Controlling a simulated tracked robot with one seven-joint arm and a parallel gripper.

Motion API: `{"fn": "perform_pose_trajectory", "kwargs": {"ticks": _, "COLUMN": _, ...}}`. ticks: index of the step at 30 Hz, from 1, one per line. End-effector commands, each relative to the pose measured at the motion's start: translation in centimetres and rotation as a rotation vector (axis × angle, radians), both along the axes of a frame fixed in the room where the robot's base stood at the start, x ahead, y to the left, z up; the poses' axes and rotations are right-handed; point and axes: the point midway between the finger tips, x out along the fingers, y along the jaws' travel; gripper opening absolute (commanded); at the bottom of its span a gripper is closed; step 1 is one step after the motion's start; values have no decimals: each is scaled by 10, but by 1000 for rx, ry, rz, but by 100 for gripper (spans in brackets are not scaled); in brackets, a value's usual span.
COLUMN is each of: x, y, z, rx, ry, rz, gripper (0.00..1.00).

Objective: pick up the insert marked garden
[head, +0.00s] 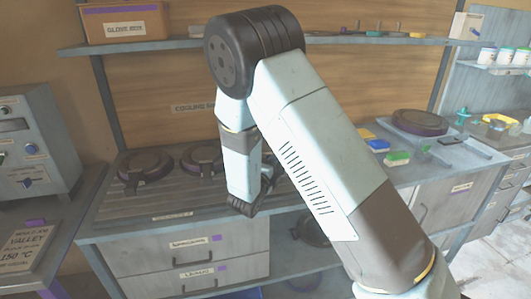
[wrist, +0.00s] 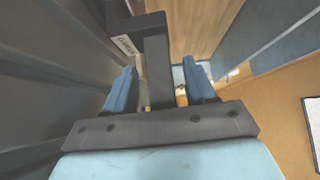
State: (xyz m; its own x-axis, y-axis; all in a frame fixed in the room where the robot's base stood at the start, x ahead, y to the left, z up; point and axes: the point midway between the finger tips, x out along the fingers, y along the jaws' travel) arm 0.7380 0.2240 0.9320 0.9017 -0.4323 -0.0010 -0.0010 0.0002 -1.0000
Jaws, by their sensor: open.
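In the wrist view, a dark block (wrist: 151,25) with a small pale label is at the top. The label's tiny lettering looks like "Garden", but I cannot read it surely. A dark upright bar (wrist: 157,75) runs from the block down between the two blue fingers of my gripper (wrist: 160,78). The fingers are open, with a gap on either side of the bar. In the head view, my gripper (head: 258,192) hangs low over the counter's front edge, partly behind my arm. No garden label can be read there.
Round dark lidded plates (head: 146,168) stand on the ribbed left part of the counter. Labelled drawers (head: 190,262) are below. A grey control box (head: 30,140) and a "Valley" mould sign (head: 30,250) are at left. Yellow, green and blue blocks (head: 396,158) lie right of my arm.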

Motion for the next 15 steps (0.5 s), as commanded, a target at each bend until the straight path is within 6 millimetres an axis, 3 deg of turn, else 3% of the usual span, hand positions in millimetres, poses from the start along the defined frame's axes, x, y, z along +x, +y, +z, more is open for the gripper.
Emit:
{"fn": "perform_pose_trajectory", "kwargs": {"ticks": 5, "x": 0, "y": 0, "z": 0, "rx": 0, "ry": 0, "rz": 1, "gripper": 53}}
{"fn": "perform_pose_trajectory", "kwargs": {"ticks": 15, "x": 0, "y": 0, "z": 0, "rx": 0, "ry": 0, "rz": 1, "gripper": 21}}
